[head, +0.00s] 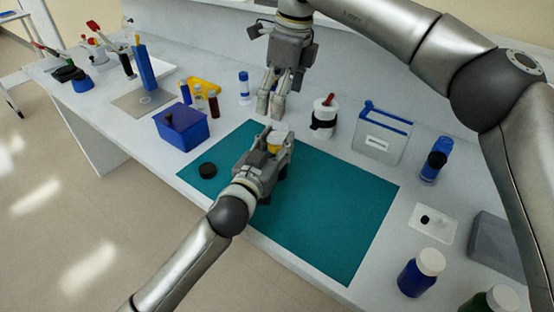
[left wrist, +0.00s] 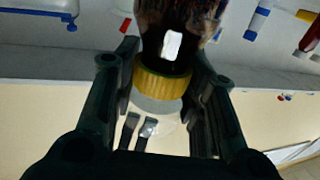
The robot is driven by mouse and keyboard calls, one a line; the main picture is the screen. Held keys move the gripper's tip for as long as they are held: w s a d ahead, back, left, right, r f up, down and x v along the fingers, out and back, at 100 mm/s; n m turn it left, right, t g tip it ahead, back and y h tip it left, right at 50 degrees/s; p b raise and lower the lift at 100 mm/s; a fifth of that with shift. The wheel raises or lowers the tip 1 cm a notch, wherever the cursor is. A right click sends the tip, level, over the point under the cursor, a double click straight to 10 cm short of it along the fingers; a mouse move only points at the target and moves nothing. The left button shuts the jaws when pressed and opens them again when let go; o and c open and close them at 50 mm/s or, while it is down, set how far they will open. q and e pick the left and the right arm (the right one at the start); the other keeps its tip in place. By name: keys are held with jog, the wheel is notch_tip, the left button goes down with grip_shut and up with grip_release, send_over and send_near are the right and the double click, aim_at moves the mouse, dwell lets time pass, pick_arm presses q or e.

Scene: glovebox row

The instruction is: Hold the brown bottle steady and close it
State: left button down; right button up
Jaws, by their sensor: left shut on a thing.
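The brown bottle (left wrist: 185,22) shows dark and glossy in the left wrist view, with a yellow ring (left wrist: 160,82) at its neck and a pale, translucent top beyond it. In the head view its yellow-and-white top (head: 275,143) shows between the fingers of my left gripper (head: 278,160); the body is mostly hidden. My left gripper is shut on the bottle, over the teal mat (head: 335,215). A black cap (head: 207,170) lies on the mat, left of my left gripper. My right gripper (head: 271,106) points down behind the bottle, fingers apart and empty.
A blue box (head: 182,125) stands left of the mat. Small vials (head: 213,104), a white jar with a black band (head: 323,118) and a blue-rimmed clear container (head: 382,135) stand behind. A blue bottle (head: 421,272) stands at right. The mat's right part is clear.

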notch_tip(320, 180, up, 8)
jog(key=d, duration=0.1)
jog(key=shift+s+r, duration=0.25)
jog(key=shift+s, duration=0.05)
jog(key=shift+d, duration=0.1)
pick_arm(q)
jog(key=c, duration=0.8)
grip_release()
jog(key=shift+s, duration=0.1)
jog(key=v, duration=1.2)
